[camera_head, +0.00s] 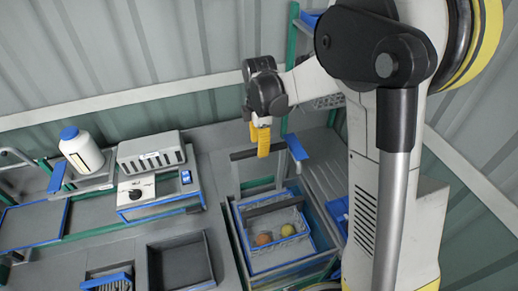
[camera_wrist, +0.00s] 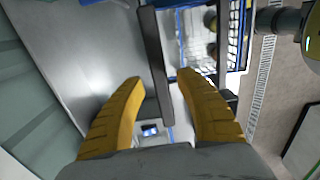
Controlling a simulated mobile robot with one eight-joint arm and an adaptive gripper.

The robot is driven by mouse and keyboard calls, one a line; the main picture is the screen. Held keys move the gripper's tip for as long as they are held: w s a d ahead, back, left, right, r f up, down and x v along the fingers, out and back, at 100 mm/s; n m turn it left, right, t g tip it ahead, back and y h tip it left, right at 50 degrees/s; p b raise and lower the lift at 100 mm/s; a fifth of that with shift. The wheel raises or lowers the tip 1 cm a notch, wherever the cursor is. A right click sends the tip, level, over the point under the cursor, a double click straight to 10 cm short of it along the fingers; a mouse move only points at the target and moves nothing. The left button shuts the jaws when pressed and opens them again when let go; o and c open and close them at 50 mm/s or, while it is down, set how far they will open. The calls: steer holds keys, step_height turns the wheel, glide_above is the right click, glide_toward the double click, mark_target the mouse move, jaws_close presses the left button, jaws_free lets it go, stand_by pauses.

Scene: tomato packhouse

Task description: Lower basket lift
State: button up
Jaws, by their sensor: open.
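The wire basket (camera_head: 265,262) hangs in a blue-edged tank (camera_head: 236,243) and holds an orange-red fruit (camera_head: 263,239) and a yellow-green one (camera_head: 288,230). A dark bar (camera_head: 242,155) with a blue end piece (camera_head: 296,147) runs across above the basket. My gripper (camera_head: 263,153) has yellow fingers and is at this bar. In the wrist view the fingers of my gripper (camera_wrist: 160,80) are apart, with the dark bar (camera_wrist: 154,55) running between the tips. I cannot tell if they touch it.
A grey control box (camera_head: 151,152) and a white bottle with a blue cap (camera_head: 82,150) stand on the bench to the left. A dark tray (camera_head: 181,262) lies left of the tank. A green post (camera_head: 291,45) and the wall are behind my gripper.

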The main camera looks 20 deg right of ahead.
steer(key=shift+f, duration=0.95)
jaws_close()
steer(key=shift+f, duration=0.1)
step_height(320, 180, down, 18)
steer(key=b, duration=1.4)
steer(key=shift+s+f, duration=0.1)
steer(key=shift+f, duration=0.15)
jaws_free()
